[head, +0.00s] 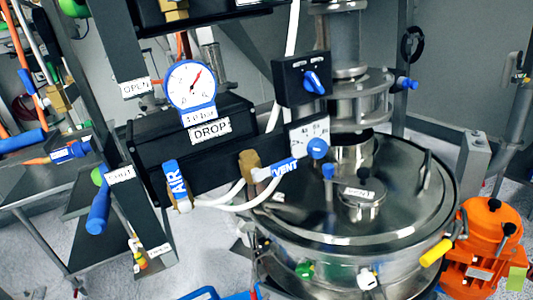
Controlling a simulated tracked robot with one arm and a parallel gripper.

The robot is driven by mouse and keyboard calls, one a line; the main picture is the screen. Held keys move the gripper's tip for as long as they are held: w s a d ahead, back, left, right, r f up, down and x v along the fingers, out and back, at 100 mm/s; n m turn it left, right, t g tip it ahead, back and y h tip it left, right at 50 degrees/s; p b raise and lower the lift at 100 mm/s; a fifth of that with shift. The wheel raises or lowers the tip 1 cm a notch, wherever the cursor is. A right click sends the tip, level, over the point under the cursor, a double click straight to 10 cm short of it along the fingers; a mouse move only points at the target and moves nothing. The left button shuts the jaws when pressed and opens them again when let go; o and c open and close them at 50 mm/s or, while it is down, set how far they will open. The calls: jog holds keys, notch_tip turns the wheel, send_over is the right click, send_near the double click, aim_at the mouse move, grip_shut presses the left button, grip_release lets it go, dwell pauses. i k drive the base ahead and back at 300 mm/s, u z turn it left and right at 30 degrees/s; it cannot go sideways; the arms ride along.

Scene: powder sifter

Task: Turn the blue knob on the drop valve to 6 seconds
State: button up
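A black box labelled DROP (210,131) is left of centre, with a round white gauge (191,84) with a blue rim above it. To its right is a small white dial plate (303,135) with numbers on it. A round blue knob (318,149) sits at the plate's lower right; its setting is too small to read. Above that, a black switch box (290,80) carries another blue knob (314,83), turned at a slant. My gripper is not in view, and nothing is seen touching either knob.
A round steel sifter (400,205) with a lid fills the lower right. An orange motor (490,235) stands beside it. A dark frame post (120,60) is at left.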

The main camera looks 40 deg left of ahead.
aim_at(318, 148)
jog(key=z, duration=0.05)
jog(key=k, duration=1.05)
jog(key=u, duration=0.55)
jog(key=i, duration=1)
jog(key=z, duration=0.05)
